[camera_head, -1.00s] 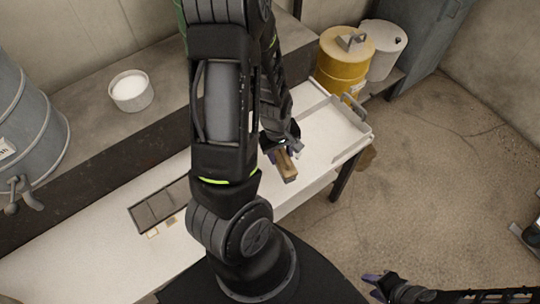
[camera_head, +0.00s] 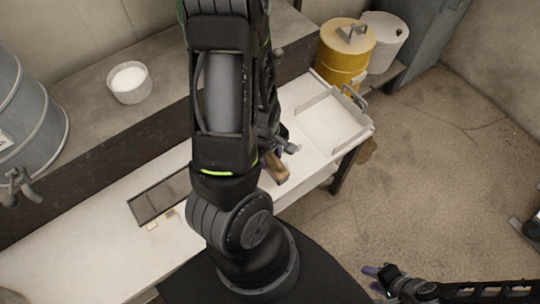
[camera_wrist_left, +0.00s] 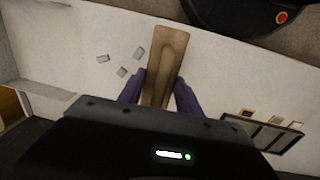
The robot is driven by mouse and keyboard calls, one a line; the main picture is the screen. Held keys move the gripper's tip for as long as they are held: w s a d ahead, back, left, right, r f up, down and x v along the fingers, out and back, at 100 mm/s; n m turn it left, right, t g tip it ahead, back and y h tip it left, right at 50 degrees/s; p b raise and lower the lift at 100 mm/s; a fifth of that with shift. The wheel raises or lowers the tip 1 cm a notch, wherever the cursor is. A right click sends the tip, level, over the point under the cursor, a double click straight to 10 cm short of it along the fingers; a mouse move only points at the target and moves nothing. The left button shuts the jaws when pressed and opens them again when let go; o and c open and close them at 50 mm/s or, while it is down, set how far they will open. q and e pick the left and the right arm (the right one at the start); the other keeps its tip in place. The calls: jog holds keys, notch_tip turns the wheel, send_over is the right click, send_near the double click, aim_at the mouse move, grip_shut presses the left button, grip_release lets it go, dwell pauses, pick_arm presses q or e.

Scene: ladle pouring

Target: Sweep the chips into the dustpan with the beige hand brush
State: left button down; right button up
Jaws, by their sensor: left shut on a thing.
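My left gripper (camera_head: 270,158) is shut on the beige hand brush (camera_head: 279,172) over the white table, partly behind my own arm. In the left wrist view the wooden brush (camera_wrist_left: 166,62) sticks out between the purple fingers (camera_wrist_left: 158,95). Three small grey chips (camera_wrist_left: 122,72) lie apart on the table to the left of the brush. They are hidden or too small to make out in the head view. The pale dustpan (camera_head: 330,122), with raised walls and a handle, stands at the table's right end. My right gripper (camera_head: 376,279) is empty, its fingers apart, over the floor.
A dark compartmented tray (camera_head: 143,209) lies on the left part of the table, with small beige squares (camera_wrist_left: 275,119) beside it. A white bowl (camera_head: 129,83) stands on the back ledge. Yellow (camera_head: 343,55) and white drums stand beyond the dustpan. The front left of the table is clear.

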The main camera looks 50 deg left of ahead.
pick_arm(q)
notch_tip(320, 180, down, 5)
jog(key=b, duration=0.3)
jog(key=shift+r+b, duration=0.15)
jog(key=shift+b, duration=0.25)
jog(key=shift+w+r, duration=0.35)
jog(key=shift+w, duration=0.2)
jog(key=w, duration=0.4)
jog(key=w+a+b, duration=0.1)
jog(key=w, duration=0.8)
jog(key=shift+a+b, duration=0.35)
jog(key=shift+a, duration=0.05)
jog(key=w, duration=0.4)
jog(key=w+r, duration=0.1)
jog(key=w, duration=0.1)
jog(key=shift+w+d+b, duration=0.2)
jog(key=shift+d+b, duration=0.1)
jog(key=w+b, duration=0.1)
jog(key=w, duration=0.3)
jog(key=shift+d, duration=0.15)
notch_tip(320, 180, up, 7)
jog(key=p, duration=0.4)
jog(key=shift+w, duration=0.3)
